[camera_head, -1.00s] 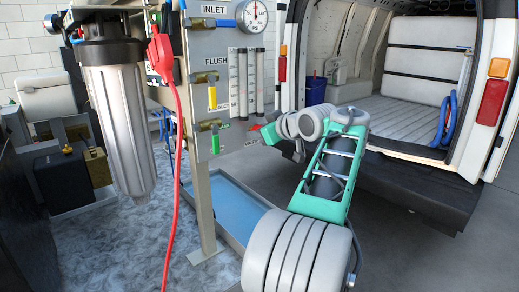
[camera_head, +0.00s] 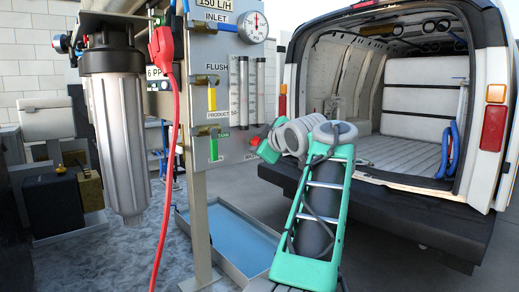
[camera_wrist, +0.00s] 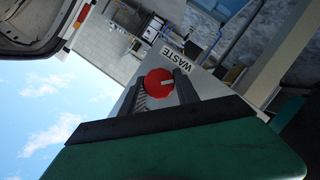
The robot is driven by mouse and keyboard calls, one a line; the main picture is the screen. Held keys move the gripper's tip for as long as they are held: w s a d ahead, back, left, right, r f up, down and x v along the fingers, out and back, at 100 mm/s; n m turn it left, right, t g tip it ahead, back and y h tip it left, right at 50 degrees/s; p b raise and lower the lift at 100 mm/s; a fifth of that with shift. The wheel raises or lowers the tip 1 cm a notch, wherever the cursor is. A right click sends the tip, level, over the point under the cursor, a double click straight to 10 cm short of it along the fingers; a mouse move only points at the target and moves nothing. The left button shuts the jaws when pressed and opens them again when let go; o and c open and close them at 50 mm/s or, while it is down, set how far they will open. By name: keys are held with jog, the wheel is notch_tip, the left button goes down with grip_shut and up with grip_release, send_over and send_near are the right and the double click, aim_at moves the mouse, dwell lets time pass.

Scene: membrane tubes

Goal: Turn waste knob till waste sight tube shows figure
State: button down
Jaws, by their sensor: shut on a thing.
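The red waste knob (camera_wrist: 158,83) has a pale pointer mark and sits below the WASTE label (camera_wrist: 174,60) on the grey panel. My gripper (camera_wrist: 161,77) is shut on the knob, one dark finger on each side. In the head view the knob (camera_head: 255,141) shows as a small red spot at the panel's lower right, and my gripper (camera_head: 262,146) partly covers that area. Clear sight tubes (camera_head: 260,88) stand upright on the panel above it. Their readings are too small to make out.
A pressure gauge (camera_head: 252,27) is at the panel top. Yellow (camera_head: 212,99) and green (camera_head: 214,149) valve handles are left of the tubes. A red cable (camera_head: 174,120) hangs beside a filter housing (camera_head: 118,140). A blue tray (camera_head: 232,232) lies below. An open van (camera_head: 405,185) stands right.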

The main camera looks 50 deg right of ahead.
dwell(0.3)
jog(key=c, duration=0.9)
grip_release()
jog(key=v, duration=0.7)
jog(key=shift+s+a+r, duration=0.1)
jog(key=shift+s+a, duration=0.15)
jog(key=shift+s, duration=0.05)
